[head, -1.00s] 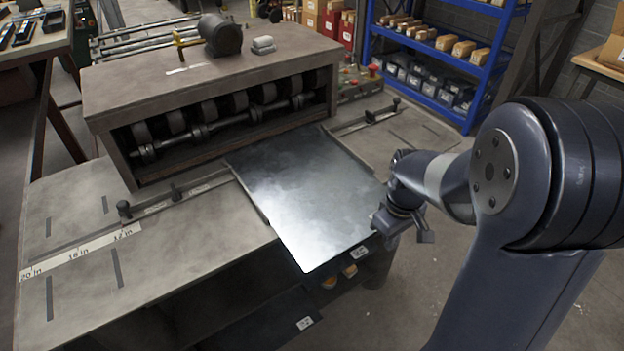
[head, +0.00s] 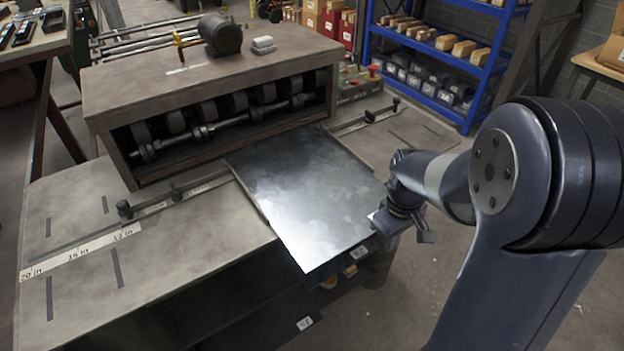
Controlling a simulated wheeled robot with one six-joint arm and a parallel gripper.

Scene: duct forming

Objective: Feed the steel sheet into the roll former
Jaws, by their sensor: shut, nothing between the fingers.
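The steel sheet (head: 300,195) is a flat grey plate with a bright sheen. The row of rollers (head: 208,110) shows inside the bay. I cannot tell whether the sheet touches them. My gripper (head: 386,222) is shut and empty, close beside the sheet's right edge near its front right corner. Its fingertips are small and partly hidden, and I cannot tell whether they touch the sheet.
Another guide (head: 370,116) lies to the right. A motor (head: 220,35) sits on the machine's top. Blue shelves (head: 440,50) stand behind. The left table area is clear.

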